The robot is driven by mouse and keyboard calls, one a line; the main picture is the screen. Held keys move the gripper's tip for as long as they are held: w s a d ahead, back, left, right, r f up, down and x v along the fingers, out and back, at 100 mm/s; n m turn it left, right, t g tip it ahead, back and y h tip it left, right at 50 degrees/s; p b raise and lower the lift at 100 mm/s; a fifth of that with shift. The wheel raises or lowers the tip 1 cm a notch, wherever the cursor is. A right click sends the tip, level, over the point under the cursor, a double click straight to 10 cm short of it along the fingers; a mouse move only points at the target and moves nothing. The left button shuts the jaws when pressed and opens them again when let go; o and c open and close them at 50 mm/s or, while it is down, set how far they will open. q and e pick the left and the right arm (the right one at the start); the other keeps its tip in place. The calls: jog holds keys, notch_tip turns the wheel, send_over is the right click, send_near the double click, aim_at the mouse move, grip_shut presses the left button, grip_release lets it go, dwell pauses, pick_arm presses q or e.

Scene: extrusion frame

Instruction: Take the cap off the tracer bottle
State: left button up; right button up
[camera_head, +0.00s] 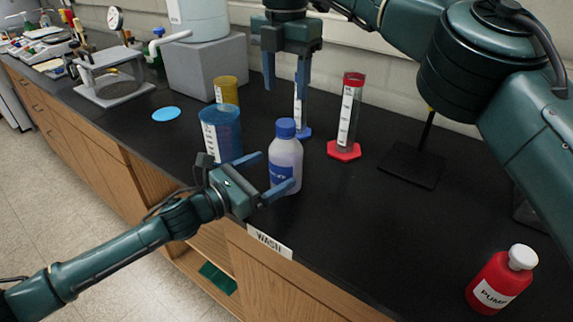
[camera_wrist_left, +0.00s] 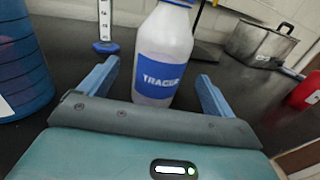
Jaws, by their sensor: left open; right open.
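The tracer bottle (camera_head: 285,165) is a whitish bottle with a blue label and a blue cap (camera_head: 286,128). It stands upright on the black counter with its cap on. My left gripper (camera_head: 277,173) is open, its fingers reaching to either side of the bottle low down. In the left wrist view, the bottle (camera_wrist_left: 164,55) stands ahead between the open fingers (camera_wrist_left: 155,85), with gaps on both sides; its cap is mostly cut off at the top. My right gripper (camera_head: 285,78) is open, pointing down above and behind the cap, apart from it.
A blue beaker (camera_head: 221,135) stands close left of the bottle, an amber container (camera_head: 227,90) behind it. Behind are a blue-based cylinder (camera_head: 301,108) and a red-based cylinder (camera_head: 348,115). A red pump bottle (camera_head: 500,280) stands front right. The counter between is clear.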

aim_at(291, 160)
pick_arm(q)
jog(key=x, duration=0.7)
jog(key=shift+s+a, duration=0.1)
jog(key=shift+c, duration=0.4)
jog(key=c, duration=1.7)
grip_shut()
pick_arm(e)
jog(key=shift+m, duration=1.2)
jog(key=m, duration=0.3)
jog(key=shift+m, duration=0.4)
jog(key=m, duration=0.6)
jog(key=shift+m, duration=0.4)
jog(key=shift+f+m, duration=0.3)
jog(key=shift+f, duration=3.75)
jog(key=shift+c, duration=0.5)
